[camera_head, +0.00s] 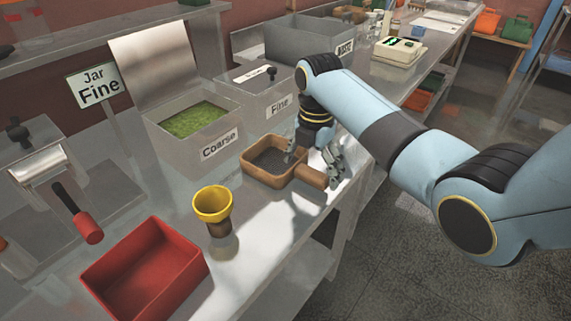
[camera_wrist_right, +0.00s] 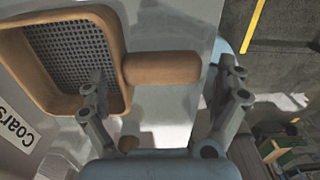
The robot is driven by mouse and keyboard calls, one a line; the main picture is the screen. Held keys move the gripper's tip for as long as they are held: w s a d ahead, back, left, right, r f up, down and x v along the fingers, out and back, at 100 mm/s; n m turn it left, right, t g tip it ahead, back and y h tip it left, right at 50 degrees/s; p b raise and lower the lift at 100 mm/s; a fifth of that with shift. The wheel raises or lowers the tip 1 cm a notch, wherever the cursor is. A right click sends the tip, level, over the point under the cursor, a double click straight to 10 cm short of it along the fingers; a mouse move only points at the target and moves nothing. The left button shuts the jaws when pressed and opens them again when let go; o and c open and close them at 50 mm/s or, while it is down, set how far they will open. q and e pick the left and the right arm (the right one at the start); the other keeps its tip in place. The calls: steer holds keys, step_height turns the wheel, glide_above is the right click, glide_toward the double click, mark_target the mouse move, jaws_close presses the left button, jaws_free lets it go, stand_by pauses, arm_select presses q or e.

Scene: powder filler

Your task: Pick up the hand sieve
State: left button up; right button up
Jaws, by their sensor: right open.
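The hand sieve has a square wooden frame (camera_head: 246,168) around a grey mesh, with a short round wooden handle (camera_head: 312,177). It lies on the metal table in front of the bins. My right gripper (camera_head: 312,168) is open above it, pointing down. In the right wrist view, the handle (camera_wrist_right: 160,68) lies lengthwise between the spread fingers of the gripper (camera_wrist_right: 164,72). One finger is over the mesh (camera_wrist_right: 70,50), the other beyond the handle's free end. Whether the fingers touch the sieve cannot be told. My left gripper is not in view.
The bin marked Coarse (camera_head: 190,150) holds green powder and stands behind the sieve. A yellow-topped cup (camera_head: 212,204) and a red tray (camera_head: 110,268) stand to the left. The table's front edge is close to the handle.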

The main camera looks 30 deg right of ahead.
steer(key=shift+f, duration=0.9)
steer(key=c, duration=1.1)
steer(key=shift+o, duration=0.2)
steer(key=shift+r, duration=0.1)
